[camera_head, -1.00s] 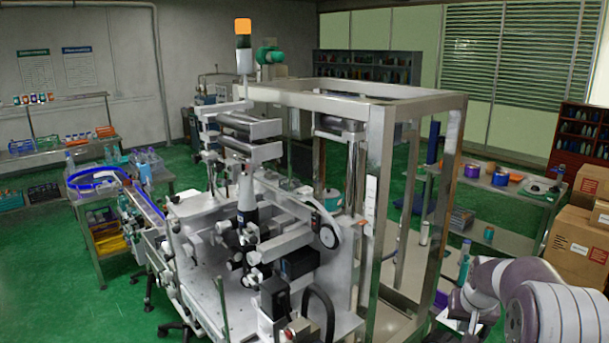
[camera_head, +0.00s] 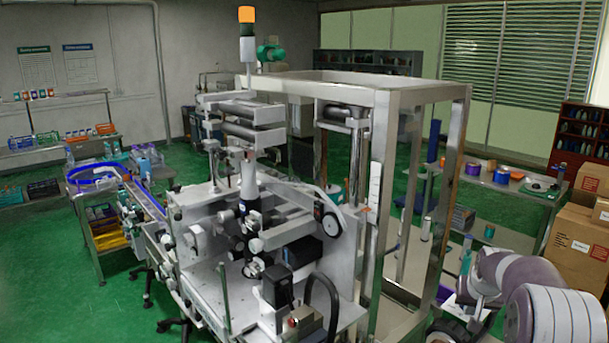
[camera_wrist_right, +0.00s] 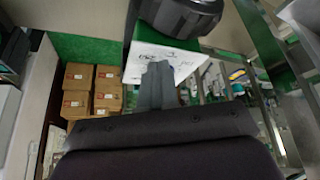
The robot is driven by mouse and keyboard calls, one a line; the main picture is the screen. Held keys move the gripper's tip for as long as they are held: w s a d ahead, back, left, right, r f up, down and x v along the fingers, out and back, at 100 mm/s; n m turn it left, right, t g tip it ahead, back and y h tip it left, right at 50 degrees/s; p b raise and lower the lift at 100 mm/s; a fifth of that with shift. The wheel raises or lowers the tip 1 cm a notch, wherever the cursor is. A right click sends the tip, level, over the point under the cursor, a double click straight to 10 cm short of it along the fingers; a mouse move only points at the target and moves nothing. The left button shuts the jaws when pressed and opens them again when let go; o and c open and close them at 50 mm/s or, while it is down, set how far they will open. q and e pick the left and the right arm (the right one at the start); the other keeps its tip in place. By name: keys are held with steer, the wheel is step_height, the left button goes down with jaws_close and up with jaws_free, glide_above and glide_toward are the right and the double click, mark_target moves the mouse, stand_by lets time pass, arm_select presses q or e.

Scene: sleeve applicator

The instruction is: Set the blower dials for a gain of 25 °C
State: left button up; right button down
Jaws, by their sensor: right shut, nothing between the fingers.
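My right gripper shows in the right wrist view (camera_wrist_right: 157,78). Its two grey fingers are together, with nothing between them. A white sheet with dark print (camera_wrist_right: 168,62) lies beyond the fingertips. A dark rounded body (camera_wrist_right: 180,14) is at the top of that view, beyond the fingers; I cannot tell whether it is part of the blower. In the head view my right arm enters at the lower right, and its gripper end is hard to make out. No dial face or setting can be read in either view. My left gripper is not in view.
The sleeve applicator machine (camera_head: 330,265) with its metal frame (camera_head: 455,150) fills the middle. Cardboard boxes (camera_head: 578,243) are stacked at the right, also in the wrist view (camera_wrist_right: 92,92). A steel table (camera_head: 515,205) stands behind my right arm. Green floor is open at the left.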

steer(key=shift+d, duration=0.1)
steer(key=shift+w+r, duration=0.1)
stand_by(0.4)
steer(key=shift+d+r+p, duration=0.1)
steer(key=shift+d+p, duration=0.05)
steer(key=shift+p, duration=0.2)
stand_by(0.4)
steer(key=shift+s+f+b, duration=0.2)
steer(key=shift+s+b, duration=0.05)
steer(key=shift+b, duration=0.15)
step_height(320, 180, up, 6)
steer(key=p, duration=0.4)
steer(key=shift+s+p, duration=0.15)
steer(key=shift+p, duration=0.15)
steer(key=shift+r, duration=0.1)
